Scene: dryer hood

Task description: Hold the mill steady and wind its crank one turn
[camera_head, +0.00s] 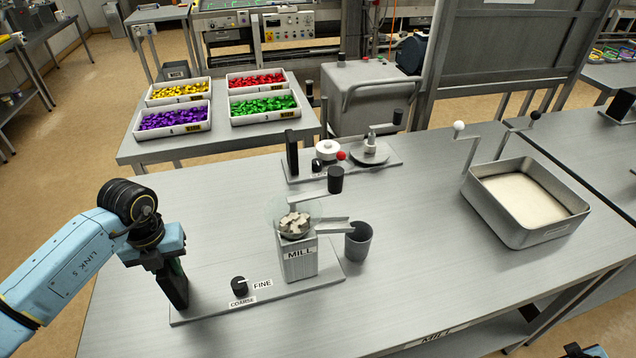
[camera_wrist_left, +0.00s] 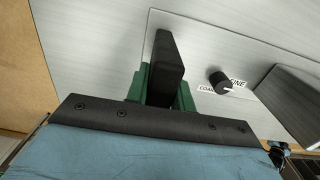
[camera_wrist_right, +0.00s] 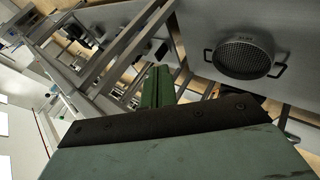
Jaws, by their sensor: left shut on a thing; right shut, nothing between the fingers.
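The grey mill (camera_head: 298,262) stands on a flat base plate on the near table, with pale chunks (camera_head: 293,223) in its clear hopper. Its crank has a grey arm and a black knob (camera_head: 335,180) pointing to the right and away. A spout leads to a dark grey cup (camera_head: 358,243). My left gripper (camera_head: 172,278) is shut on the black upright grip (camera_wrist_left: 166,65) at the plate's left end; its green fingers lie on both sides of the grip. My right gripper (camera_wrist_right: 158,88) is shut and empty, away from the mill; nothing is touching the crank.
A coarse/fine dial (camera_head: 239,286) sits on the plate between grip and mill. Behind is another device plate (camera_head: 375,158) with a red knob. A metal tray (camera_head: 525,230) of pale powder stands right. The right wrist view shows a round mesh-topped thing (camera_wrist_right: 240,57) with handles.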

